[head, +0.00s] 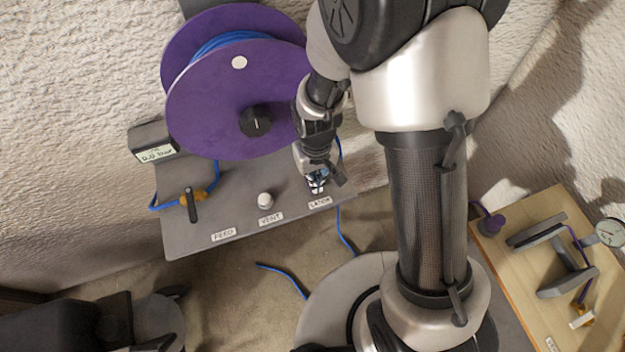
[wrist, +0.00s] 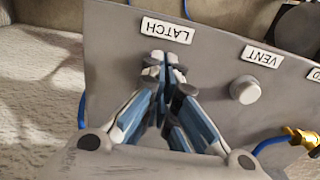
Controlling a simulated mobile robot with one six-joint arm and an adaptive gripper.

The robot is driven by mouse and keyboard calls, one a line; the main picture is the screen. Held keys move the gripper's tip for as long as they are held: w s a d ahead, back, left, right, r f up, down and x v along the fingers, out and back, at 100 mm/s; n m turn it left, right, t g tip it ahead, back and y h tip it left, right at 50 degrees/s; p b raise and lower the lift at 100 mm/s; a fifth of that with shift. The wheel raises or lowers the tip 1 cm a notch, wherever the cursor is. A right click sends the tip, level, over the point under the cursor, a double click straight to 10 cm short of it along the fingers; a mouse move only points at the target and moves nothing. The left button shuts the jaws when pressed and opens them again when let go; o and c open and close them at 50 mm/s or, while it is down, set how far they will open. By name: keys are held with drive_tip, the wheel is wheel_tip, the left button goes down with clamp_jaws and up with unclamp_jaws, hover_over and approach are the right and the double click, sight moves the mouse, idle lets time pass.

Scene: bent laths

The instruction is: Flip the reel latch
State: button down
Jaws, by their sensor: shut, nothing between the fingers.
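My gripper (head: 317,185) is shut and empty at the right end of the grey panel (head: 190,235), just above the LATCH label (head: 320,202). In the wrist view my gripper (wrist: 164,75) has its fingertips together just below the LATCH label (wrist: 167,30). The latch itself cannot be made out clearly; the fingers cover that spot, and a dark piece lies beside the fingertips. I cannot tell whether they touch it. The purple reel (head: 225,100), wound with blue hose, stands behind the panel with a black knob (head: 257,121) at its hub.
A white VENT knob (head: 265,200) sits left of my gripper and shows in the wrist view (wrist: 245,89). A brass valve with a black lever (head: 192,204) stands near FEED. A display box (head: 153,142) is at left. A wooden board (head: 520,250) with fittings lies at right.

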drive_tip(key=shift+f+b, duration=0.7)
drive_tip(key=shift+f, duration=0.25)
idle(0.3)
drive_tip(key=shift+r+p, duration=2.9)
drive_tip(key=shift+r, duration=0.7)
drive_tip(key=s+d+r+m+t, duration=0.1)
drive_tip(key=d+r, duration=0.2)
drive_tip(key=r, duration=0.5)
drive_tip(key=s+d+r+t, duration=0.1)
drive_tip(key=d+r, duration=0.2)
drive_tip(key=r, duration=0.5)
drive_tip(key=s+d+r+m+t, duration=0.2)
drive_tip(key=s+d+r, duration=0.3)
drive_tip(key=s+r, duration=0.5)
drive_tip(key=shift+s+r+t, duration=0.3)
drive_tip(key=shift+s, duration=0.5)
